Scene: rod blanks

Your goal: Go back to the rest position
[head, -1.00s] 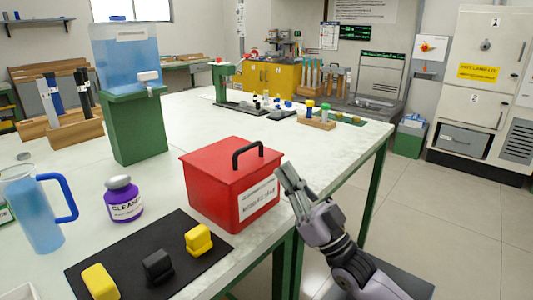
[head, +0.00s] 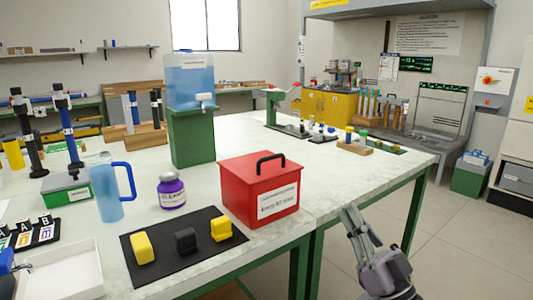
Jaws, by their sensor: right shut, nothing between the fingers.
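My right gripper (head: 354,222) shows at the lower right of the head view, in front of the table's right edge. Its fingers are shut with nothing between them, and they point up and to the left. It is apart from the red box (head: 243,202), which stands on the table to its left with a black handle on its closed lid. My left gripper is out of the picture.
The white table (head: 330,185) holds a black mat (head: 160,258) with yellow and black blocks, a purple cleaner bottle (head: 172,192), a blue jug (head: 106,194) and a water dispenser (head: 192,130). Open floor (head: 440,260) lies to the right.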

